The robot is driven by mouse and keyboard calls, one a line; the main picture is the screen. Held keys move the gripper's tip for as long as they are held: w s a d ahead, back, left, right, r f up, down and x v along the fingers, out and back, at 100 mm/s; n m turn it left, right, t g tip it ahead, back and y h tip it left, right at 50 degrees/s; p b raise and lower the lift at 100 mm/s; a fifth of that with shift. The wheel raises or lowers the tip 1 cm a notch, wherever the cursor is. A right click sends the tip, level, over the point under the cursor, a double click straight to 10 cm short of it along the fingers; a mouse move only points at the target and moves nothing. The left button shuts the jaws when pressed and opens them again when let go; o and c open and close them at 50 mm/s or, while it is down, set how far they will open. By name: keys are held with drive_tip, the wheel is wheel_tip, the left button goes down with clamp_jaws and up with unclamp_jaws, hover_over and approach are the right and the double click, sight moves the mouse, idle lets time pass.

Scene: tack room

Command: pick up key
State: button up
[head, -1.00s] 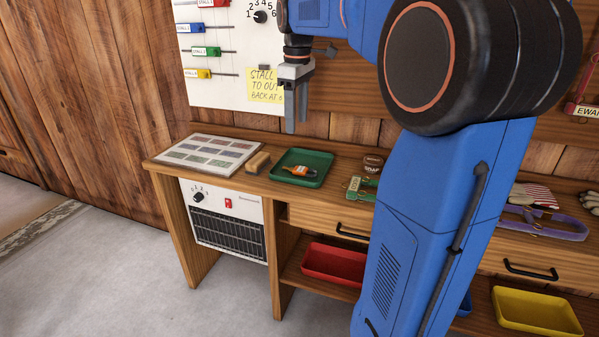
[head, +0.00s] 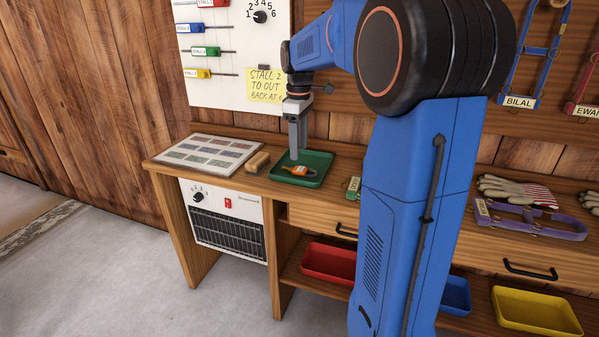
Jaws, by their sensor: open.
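The key has an orange tag (head: 299,171) and lies in a green tray (head: 318,178) on the wooden bench. The metal part of the key is small and dark and hard to make out. My gripper (head: 298,157) points straight down over the tray, its fingers just behind the orange tag in the picture. It is open and holds nothing. I cannot tell from this view how far the fingertips are above the tray floor.
A wooden-backed brush (head: 258,162) and a card sheet (head: 208,152) lie left of the tray. A green item (head: 353,187) lies to its right, partly hidden by my arm. The board with a yellow note (head: 265,86) stands behind. Red (head: 328,262) and yellow (head: 537,312) trays sit below.

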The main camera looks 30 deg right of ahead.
sight(299, 169)
drive_tip(key=shift+s+f, duration=0.2)
drive_tip(key=shift+f, duration=3.05)
drive_tip(key=c, duration=1.1)
